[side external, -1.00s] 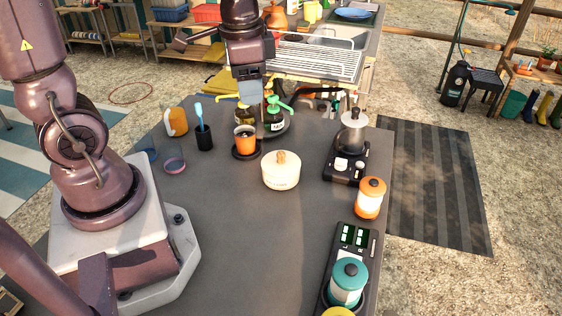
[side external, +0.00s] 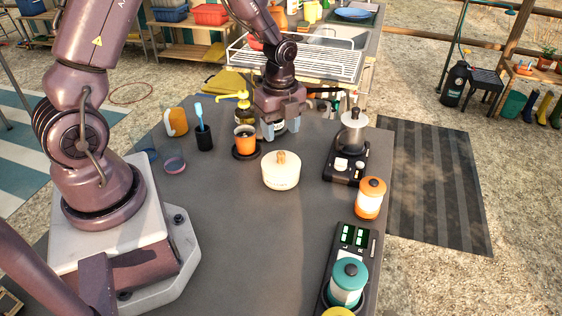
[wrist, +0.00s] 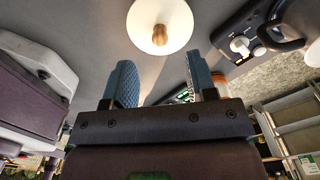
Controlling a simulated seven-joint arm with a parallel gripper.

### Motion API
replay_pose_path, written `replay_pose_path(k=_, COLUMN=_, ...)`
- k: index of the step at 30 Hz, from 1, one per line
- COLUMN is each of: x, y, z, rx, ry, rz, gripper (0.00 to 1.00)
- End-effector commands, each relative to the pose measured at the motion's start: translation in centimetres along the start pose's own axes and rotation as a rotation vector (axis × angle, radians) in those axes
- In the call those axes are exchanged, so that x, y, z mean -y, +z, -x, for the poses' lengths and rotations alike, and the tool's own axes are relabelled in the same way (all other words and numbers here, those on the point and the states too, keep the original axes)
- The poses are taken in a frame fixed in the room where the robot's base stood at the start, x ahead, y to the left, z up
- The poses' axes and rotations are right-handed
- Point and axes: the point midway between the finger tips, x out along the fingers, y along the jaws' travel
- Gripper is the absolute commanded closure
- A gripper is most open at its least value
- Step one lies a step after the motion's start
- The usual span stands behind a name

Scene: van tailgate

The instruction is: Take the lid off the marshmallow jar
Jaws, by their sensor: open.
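A round cream jar (side external: 281,176) with a cream lid (side external: 281,159) stands upright mid-table; I take it to be the marshmallow jar. The lid sits on it, topped by a wooden knob (side external: 281,157). In the wrist view the lid (wrist: 178,30) and knob (wrist: 159,35) show from above, beyond my fingertips. My gripper (side external: 283,126) is open and empty, fingers pointing down, behind the jar and apart from it. Its blue fingers (wrist: 159,62) are spread in the wrist view.
A moka pot (side external: 353,132) on a black burner and an orange-lidded jar (side external: 370,198) stand right. A teal-lidded jar (side external: 348,282) is at the front right. The front middle of the table is clear.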

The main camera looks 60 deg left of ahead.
Motion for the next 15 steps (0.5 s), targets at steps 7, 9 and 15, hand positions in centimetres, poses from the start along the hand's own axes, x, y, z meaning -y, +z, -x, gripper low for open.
replay_pose_path(k=7, x=0.0, y=-0.1, z=-2.2, rx=0.0, ry=0.001, rz=-0.001, gripper=0.48)
replay_pose_path(k=9, x=-0.1, y=-0.2, z=-2.9, rx=0.0, ry=0.002, rz=-0.001, gripper=0.48)
replay_pose_path(k=15, x=-0.2, y=-0.5, z=-6.0, rx=0.0, ry=0.003, rz=0.0, gripper=0.48)
